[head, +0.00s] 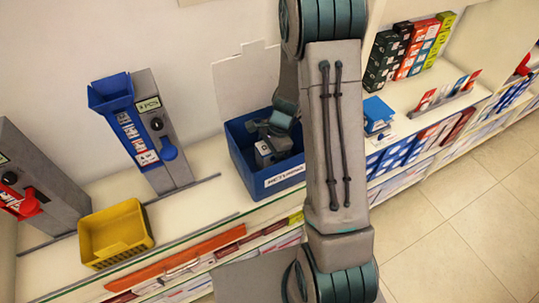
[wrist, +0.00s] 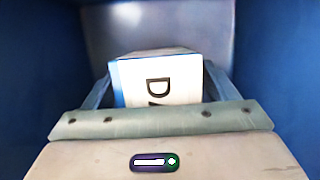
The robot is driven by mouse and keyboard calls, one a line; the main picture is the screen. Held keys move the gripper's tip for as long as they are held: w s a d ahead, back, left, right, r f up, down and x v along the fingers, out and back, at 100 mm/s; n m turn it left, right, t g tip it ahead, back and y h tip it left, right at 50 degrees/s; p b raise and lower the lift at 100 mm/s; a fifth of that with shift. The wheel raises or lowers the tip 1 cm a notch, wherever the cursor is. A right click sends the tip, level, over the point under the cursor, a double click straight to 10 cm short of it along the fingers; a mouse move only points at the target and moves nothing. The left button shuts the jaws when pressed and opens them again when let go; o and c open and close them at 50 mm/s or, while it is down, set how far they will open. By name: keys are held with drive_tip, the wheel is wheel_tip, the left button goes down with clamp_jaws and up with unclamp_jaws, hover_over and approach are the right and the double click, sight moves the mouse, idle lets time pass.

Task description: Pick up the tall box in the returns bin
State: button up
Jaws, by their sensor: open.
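The blue returns bin (head: 243,165) stands on the counter, with a white label on its front. My gripper (head: 273,142) reaches down inside it. In the wrist view a white box (wrist: 180,90) with a blue left edge and large dark letters lies ahead of the gripper. My open gripper (wrist: 158,88) has one finger on each side of this box, and the palm hides its lower part. I cannot tell whether the fingers touch it. In the head view my arm and gripper hide much of the bin's inside.
Blue bin walls (wrist: 285,70) rise close on both sides of my gripper. A yellow basket (head: 115,232) and a grey dispenser with a blue hopper (head: 110,92) stand to the left. Boxes (head: 405,50) and a card rack (head: 445,97) fill the shelf at right.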

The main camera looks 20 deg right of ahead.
drive_tip(key=c, duration=1.1)
